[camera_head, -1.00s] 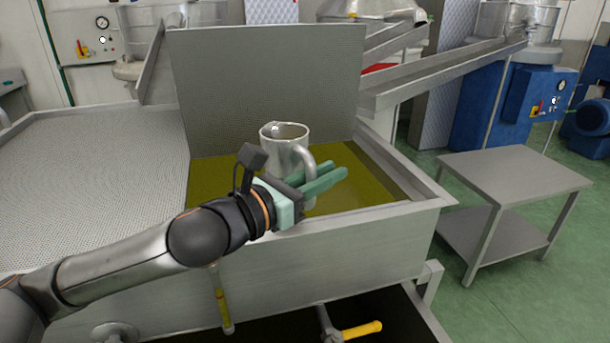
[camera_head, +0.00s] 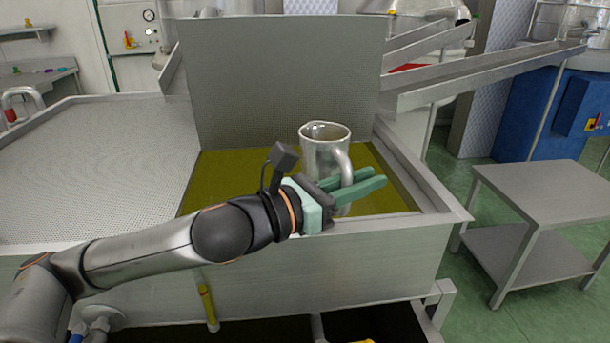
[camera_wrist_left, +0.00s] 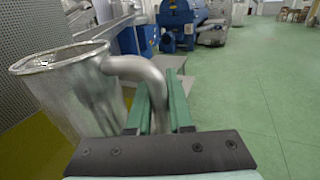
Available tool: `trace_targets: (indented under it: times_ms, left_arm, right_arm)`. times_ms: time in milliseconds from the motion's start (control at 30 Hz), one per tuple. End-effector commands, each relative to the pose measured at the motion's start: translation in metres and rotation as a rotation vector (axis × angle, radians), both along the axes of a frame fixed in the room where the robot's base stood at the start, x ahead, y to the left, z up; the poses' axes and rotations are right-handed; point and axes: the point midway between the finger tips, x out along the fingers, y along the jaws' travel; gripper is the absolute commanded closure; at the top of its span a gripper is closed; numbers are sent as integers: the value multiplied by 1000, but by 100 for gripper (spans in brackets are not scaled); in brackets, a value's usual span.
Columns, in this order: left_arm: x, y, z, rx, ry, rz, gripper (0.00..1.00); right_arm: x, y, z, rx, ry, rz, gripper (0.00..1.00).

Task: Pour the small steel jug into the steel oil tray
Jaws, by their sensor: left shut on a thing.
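The small steel jug (camera_head: 322,156) is upright above the front part of the steel oil tray (camera_head: 452,212). The tray holds yellow-green oil (camera_head: 235,180). My left gripper (camera_head: 360,188) is shut on the jug's handle, its green fingers pointing right in the head view. In the left wrist view the jug (camera_wrist_left: 72,95) stands left of the fingers (camera_wrist_left: 160,105), with its curved handle running between them. The jug's contents cannot be seen. My right gripper is not in view.
A perforated steel panel (camera_head: 280,80) rises behind the oil. A perforated draining surface (camera_head: 90,165) lies to the left. A steel side table (camera_head: 545,190) stands at the right with a bare top. Sloped steel chutes (camera_head: 480,72) run behind the tray on the right.

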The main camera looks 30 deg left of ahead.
Motion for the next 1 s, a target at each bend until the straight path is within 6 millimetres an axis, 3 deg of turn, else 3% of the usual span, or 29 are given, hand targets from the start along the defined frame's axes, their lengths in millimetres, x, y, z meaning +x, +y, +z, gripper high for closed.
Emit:
trace_targets:
  times_ms: [567, 1000]
  left_arm:
    - [0, 1, 5, -13, 4, -3, 100]
    - [7, 10, 23, -157, 122, -1, 100]
  right_arm:
    - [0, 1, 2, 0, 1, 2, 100]
    - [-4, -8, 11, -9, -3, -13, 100]
